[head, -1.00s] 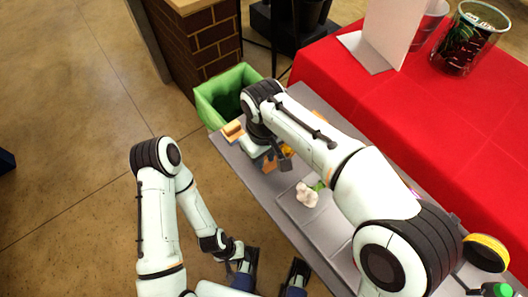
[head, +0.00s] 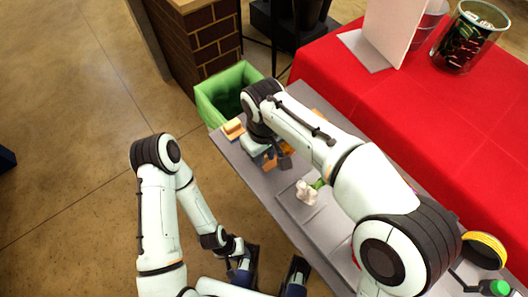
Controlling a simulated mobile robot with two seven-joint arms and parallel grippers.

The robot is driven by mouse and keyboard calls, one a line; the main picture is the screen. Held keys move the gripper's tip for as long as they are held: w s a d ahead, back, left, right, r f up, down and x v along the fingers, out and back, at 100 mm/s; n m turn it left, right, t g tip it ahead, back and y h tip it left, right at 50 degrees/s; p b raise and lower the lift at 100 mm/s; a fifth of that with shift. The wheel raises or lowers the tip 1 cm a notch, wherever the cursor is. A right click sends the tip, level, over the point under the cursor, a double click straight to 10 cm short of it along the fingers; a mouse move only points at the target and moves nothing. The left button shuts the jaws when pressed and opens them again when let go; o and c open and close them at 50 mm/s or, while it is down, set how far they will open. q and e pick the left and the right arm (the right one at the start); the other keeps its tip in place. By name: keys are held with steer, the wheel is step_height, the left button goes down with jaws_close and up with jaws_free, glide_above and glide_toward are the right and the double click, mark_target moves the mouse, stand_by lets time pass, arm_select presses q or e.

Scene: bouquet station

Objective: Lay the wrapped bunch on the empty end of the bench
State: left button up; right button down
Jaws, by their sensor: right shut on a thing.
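The grey bench (head: 250,172) runs diagonally from the green bin toward the lower right. My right arm reaches over it, and my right gripper (head: 277,161) is low over its far-left part. The gripper is shut on what looks like the wrapped bunch, of which only orange-brown bits (head: 269,163) show beside the jaws. My arm hides most of it, and I cannot tell whether it touches the bench. My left gripper (head: 239,258) hangs at the bottom, off the bench.
A white flower with a green stem (head: 307,191) lies on the bench, right of my gripper. A small tan block (head: 233,129) sits at the far-left end. A green bin (head: 222,92) stands just beyond. A red-covered table (head: 450,110) runs along the right side.

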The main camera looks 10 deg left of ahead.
arm_select(q)
steer(key=shift+r, duration=0.1)
arm_select(e)
steer(key=shift+f, duration=0.2)
stand_by(0.4)
steer(key=shift+c, duration=2.4)
jaws_free()
arm_select(q)
steer(key=shift+s, duration=0.1)
arm_select(e)
step_height(320, 180, up, 3)
steer(key=p, duration=0.3)
step_height(320, 180, up, 2)
steer(key=shift+r+p, duration=0.1)
steer(key=shift+p, duration=1.1)
steer(key=shift+r+p, duration=0.85)
steer(key=shift+r, duration=0.1)
arm_select(q)
steer(key=shift+g, duration=0.3)
step_height(320, 180, up, 6)
steer(key=shift+s+f, duration=0.1)
steer(key=shift+s, duration=0.05)
steer(key=shift+s, duration=0.2)
arm_select(e)
steer(key=shift+s+f, duration=0.1)
